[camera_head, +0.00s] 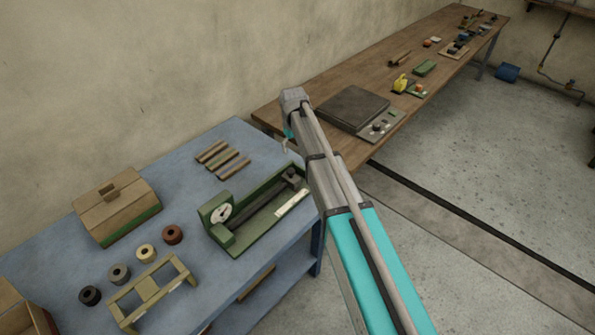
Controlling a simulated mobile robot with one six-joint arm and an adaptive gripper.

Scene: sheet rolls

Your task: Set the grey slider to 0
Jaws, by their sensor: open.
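A green bench device (232,243) stands on the blue table, with a round white dial (221,213) at its left end. A dark rail runs along its trough, and a dark grey block (292,177) sits toward the right end; this looks like the grey slider. A pale scale strip (291,203) lies along the front edge; its marks are too small to read. My gripper (286,146) shows only as a small part beneath the end of my arm, above the table's back right edge. It is open, apart from the device, with nothing visible in it.
On the blue table (240,135) are several short bars (222,158), a lidded box (117,205), several small rolls (146,252) and a tan frame (150,290). A wooden bench (340,75) with a dark plate device (352,107) stands behind my arm. Floor is clear at right.

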